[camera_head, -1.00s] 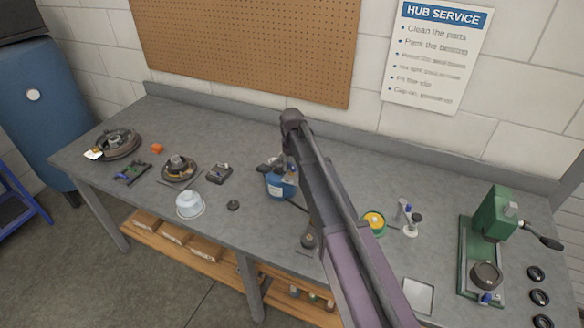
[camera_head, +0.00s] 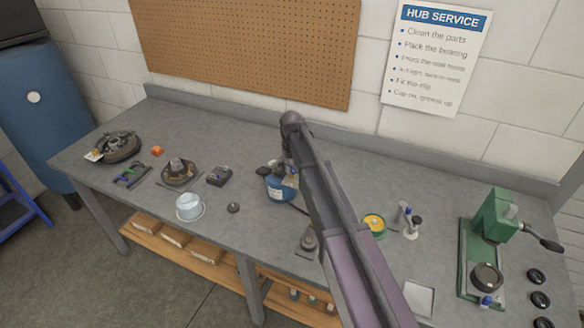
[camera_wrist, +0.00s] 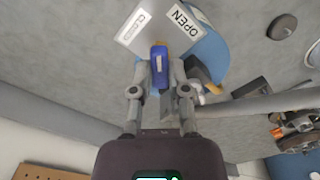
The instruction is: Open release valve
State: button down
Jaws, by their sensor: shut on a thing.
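The release valve's blue lever (camera_wrist: 159,68) shows in the wrist view, between the fingertips of my gripper (camera_wrist: 159,85), which is shut on it. Behind the lever is a pale plate (camera_wrist: 135,42) with an OPEN label (camera_wrist: 181,20) on its right and a partly hidden label, seemingly CLOSED (camera_wrist: 138,24), on its left. The lever's tip points up toward the gap between the labels. The blue container (camera_head: 279,190) with the valve stands mid-bench in the head view. My arm hides part of it and most of my gripper there.
The grey bench (camera_head: 320,277) also holds a white cup (camera_head: 189,207), a dark box (camera_head: 219,176), a hub (camera_head: 179,171), a yellow-topped tin (camera_head: 373,223) and a green press (camera_head: 493,220). A pegboard (camera_head: 245,45) is on the wall behind.

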jog(key=m, duration=0.4)
jog(key=shift+m, duration=0.3)
jog(key=m, duration=0.4)
dwell(0.3)
jog(key=shift+s, duration=0.1)
jog(key=c, duration=0.6)
grip_release()
jog(key=shift+n, duration=0.3)
